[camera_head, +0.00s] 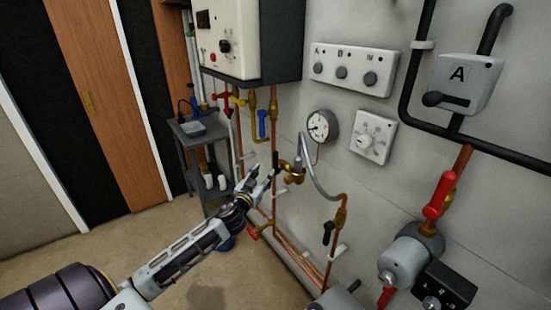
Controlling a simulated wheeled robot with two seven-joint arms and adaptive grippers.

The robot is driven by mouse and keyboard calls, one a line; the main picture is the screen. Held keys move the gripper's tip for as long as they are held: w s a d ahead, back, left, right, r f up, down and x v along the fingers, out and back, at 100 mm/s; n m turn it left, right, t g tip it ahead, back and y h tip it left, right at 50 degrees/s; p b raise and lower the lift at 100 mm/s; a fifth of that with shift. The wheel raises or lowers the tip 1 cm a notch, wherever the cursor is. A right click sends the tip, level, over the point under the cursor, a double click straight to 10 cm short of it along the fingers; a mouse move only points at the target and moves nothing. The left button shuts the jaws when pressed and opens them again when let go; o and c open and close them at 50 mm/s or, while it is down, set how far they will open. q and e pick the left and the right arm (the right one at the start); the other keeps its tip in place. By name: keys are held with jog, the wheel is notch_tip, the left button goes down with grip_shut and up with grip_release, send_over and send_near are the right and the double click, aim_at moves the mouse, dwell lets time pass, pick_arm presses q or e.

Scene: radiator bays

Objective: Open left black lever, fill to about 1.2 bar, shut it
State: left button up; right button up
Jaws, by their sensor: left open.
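My left gripper (262,173) reaches in from the lower left, open, with its fingertips close to the left black lever (276,159). The lever is small and dark, standing by the brass valve at the left end of the grey braided hose (309,170). I cannot tell whether the fingers touch it. A second black lever (328,233) hangs on the copper pipe at the hose's right end. The round white pressure gauge (321,125) is on the wall above the hose; its reading is too small to tell. My right gripper is not in view.
A white boiler (243,35) hangs above, with red, yellow and blue valve handles below it. A grey cart (196,150) stands behind my left arm. A thermostat (373,138), a switch panel (351,70) and a red lever (438,196) are to the right.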

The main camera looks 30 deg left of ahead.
aim_at(274, 159)
pick_arm(q)
jog(key=shift+n, duration=0.8)
jog(key=w, duration=0.2)
jog(key=w+a, duration=0.1)
jog(key=w, duration=0.1)
jog(key=w+p, duration=0.1)
jog(key=w, duration=0.2)
jog(key=shift+a, duration=0.25)
jog(key=shift+w+a, duration=0.2)
jog(key=shift+w, duration=0.7)
jog(key=shift+w+a, duration=0.2)
jog(key=shift+w, duration=0.7)
jog(key=shift+w+a+p, duration=0.2)
jog(key=shift+w+p, duration=0.15)
jog(key=shift+w, duration=1.15)
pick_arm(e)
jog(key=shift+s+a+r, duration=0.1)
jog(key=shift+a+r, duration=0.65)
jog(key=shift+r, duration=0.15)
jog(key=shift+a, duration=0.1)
